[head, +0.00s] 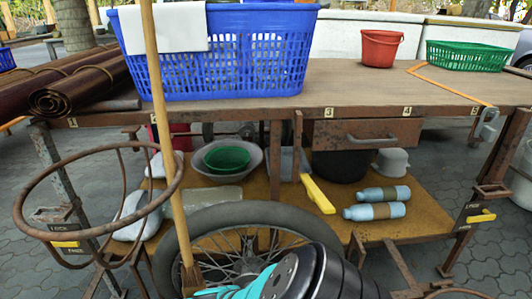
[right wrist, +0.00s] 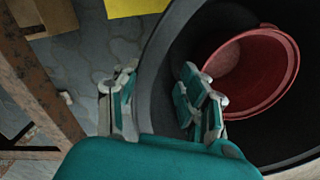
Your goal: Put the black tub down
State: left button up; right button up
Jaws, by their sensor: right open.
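A large black tub (right wrist: 160,65) fills the right side of the right wrist view, with a red bowl or bucket (right wrist: 250,70) inside it. My right gripper (right wrist: 163,100) is open, with one teal finger outside the tub's wall and the other on the inner side. Whether a finger touches the wall, and what lies under the tub, I cannot tell. In the head view my right gripper (head: 225,290) shows only partly at the bottom edge, and this tub is not seen there. Another dark round vessel (head: 340,166) sits on the lower shelf. My left gripper is not in view.
A workbench (head: 365,88) carries a blue basket (head: 215,60), a red bucket (head: 380,47) and a green basket (head: 467,55). A spoked wheel (head: 235,215), a wooden broom handle (head: 165,120) and a rusty ring (head: 100,232) stand in front. Grey paving (right wrist: 75,70) lies left of the tub.

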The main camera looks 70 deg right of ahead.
notch_tip(320, 180, up, 12)
dwell(0.4)
jog(key=shift+f, duration=0.1)
dwell(0.3)
